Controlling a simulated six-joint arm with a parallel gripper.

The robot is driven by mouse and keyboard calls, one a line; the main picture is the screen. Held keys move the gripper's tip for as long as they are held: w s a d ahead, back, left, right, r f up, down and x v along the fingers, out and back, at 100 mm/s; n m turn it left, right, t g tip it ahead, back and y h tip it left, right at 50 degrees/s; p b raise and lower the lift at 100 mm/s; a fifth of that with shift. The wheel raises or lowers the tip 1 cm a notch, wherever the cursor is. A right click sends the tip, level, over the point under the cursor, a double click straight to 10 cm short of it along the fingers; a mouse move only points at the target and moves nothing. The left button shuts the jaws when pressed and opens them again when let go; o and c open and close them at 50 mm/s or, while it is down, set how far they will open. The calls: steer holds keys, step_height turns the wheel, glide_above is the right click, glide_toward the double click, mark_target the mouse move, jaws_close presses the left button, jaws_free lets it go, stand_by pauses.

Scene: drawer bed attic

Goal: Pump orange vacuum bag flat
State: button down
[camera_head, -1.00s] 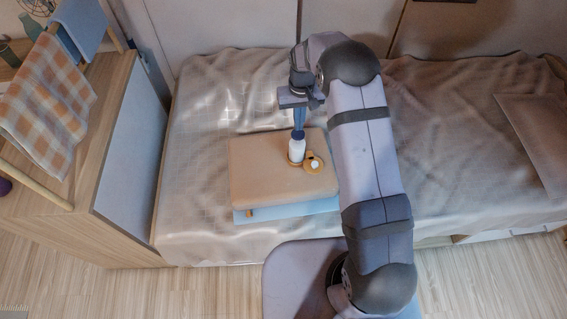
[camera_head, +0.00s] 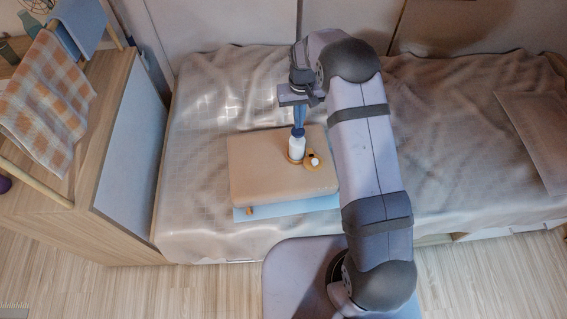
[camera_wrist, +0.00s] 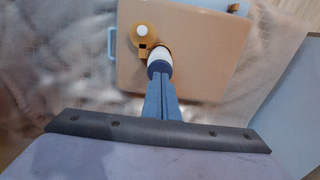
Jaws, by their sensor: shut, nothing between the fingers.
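The orange vacuum bag (camera_head: 265,178) is a thick, tan-orange block lying on the bed; it also shows in the wrist view (camera_wrist: 205,55). On its top stands a small pump, with a white body (camera_head: 297,149) and a dark blue cap (camera_wrist: 158,68). Beside the pump is an orange fitting with a white knob (camera_head: 314,162), seen also in the wrist view (camera_wrist: 142,31). My gripper (camera_head: 299,127) is shut and empty, its blue fingers pointing down at the pump's cap. The tips meet the cap in both views; I cannot tell whether they press on it.
A light blue flat item (camera_head: 290,209) lies under the bag, jutting out at the front. The bed's rumpled cover (camera_head: 200,190) is free to the left. A wooden cabinet (camera_head: 105,190) with a checked cloth (camera_head: 45,105) stands at the left. A pillow (camera_head: 535,135) lies at the right.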

mark_target(298, 131)
steer(key=shift+f+b, duration=0.7)
steer(key=shift+f, duration=0.5)
steer(key=shift+f, duration=0.1)
steer(key=shift+f+b, duration=1.25)
steer(key=shift+f, duration=0.6)
steer(key=shift+r, duration=0.1)
steer(key=shift+r+p, duration=2.05)
steer(key=shift+r, duration=0.8)
steer(key=shift+f, duration=0.15)
steer(key=shift+f+b, duration=1.05)
steer(key=shift+f, duration=0.35)
